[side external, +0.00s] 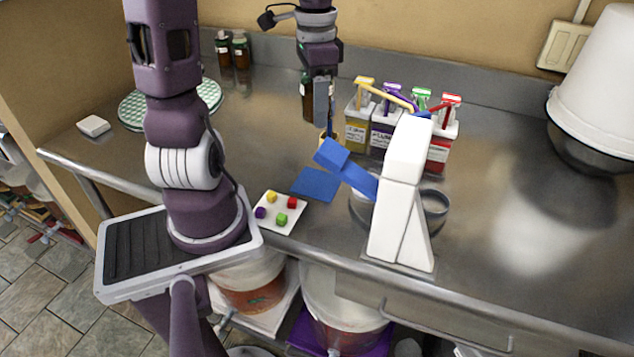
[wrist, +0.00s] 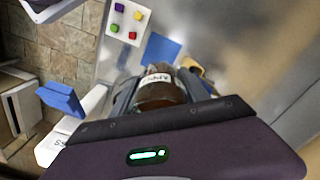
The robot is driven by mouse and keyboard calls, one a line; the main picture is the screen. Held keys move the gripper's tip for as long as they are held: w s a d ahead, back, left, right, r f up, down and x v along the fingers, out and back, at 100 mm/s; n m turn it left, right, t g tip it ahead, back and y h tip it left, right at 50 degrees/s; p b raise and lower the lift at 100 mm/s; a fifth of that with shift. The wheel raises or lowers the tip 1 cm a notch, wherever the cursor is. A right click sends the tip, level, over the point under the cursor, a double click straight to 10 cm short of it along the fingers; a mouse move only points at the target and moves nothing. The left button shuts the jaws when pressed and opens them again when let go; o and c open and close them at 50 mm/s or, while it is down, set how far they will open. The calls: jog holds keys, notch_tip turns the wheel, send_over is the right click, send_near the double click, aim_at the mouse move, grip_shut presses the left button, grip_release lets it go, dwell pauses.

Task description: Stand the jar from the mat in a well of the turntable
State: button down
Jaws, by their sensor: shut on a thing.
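My gripper (side external: 322,112) is shut on a dark brown jar with a white label (wrist: 160,92). In the side view the jar (side external: 307,97) is partly hidden behind the fingers. In the wrist view it fills the space between both fingers. It is held above the counter, beside the coloured bins; I cannot tell the gap below it. A flat blue mat (side external: 315,184) lies bare on the counter, nearer the front; it also shows in the wrist view (wrist: 161,48). A round green-and-white checkered disc (side external: 212,94) lies at the back left, partly behind my arm. I cannot make out a turntable with wells for certain.
Several bins (side external: 356,132) with coloured handles stand right of my gripper. A white stand with a blue arm (side external: 397,190) is at the front, partly covering a grey round vessel (side external: 435,203). A white plate with coloured cubes (side external: 279,213) is left of the mat. Two dark jars (side external: 241,52) stand behind.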

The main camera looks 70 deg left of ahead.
aim_at(316, 183)
notch_tip(316, 183, down, 17)
jog(key=shift+r, duration=0.1)
jog(key=c, duration=0.6)
grip_release()
jog(key=shift+o, duration=0.2)
notch_tip(316, 183, up, 12)
